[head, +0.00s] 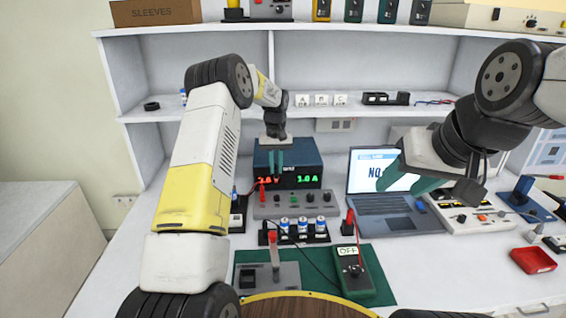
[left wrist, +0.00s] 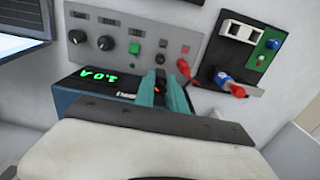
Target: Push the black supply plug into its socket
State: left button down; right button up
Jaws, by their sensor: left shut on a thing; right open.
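The blue power supply (head: 285,152) stands at the back of the bench with lit red and green digits. A grey panel (head: 322,208) with knobs and sockets lies in front of it; it also shows in the left wrist view (left wrist: 130,30). My left gripper (head: 276,172) points down over the supply's front, its teal fingers shut. A small dark piece, apparently the black supply plug (left wrist: 160,73), shows at its fingertips, mostly hidden. I cannot tell whether it touches the socket. A red plug (left wrist: 183,68) sits beside it at the panel. My right gripper (head: 413,177) is open and empty before the laptop.
The laptop (head: 385,205) stands right of the supply. A rack of blue-and-white cells (head: 302,227), a green mat (head: 378,270) and a meter marked OFF (head: 350,270) lie nearer. A red tray (head: 533,260) is at right. A shelf (head: 220,112) overhangs the back.

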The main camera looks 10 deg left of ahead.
aim_at(276, 178)
pick_arm(q)
jog(key=shift+f, duration=2.9)
jog(key=shift+f, duration=1.3)
jog(key=c, duration=1.3)
grip_release()
notch_tip(276, 178, up, 8)
jog(key=shift+f, duration=0.1)
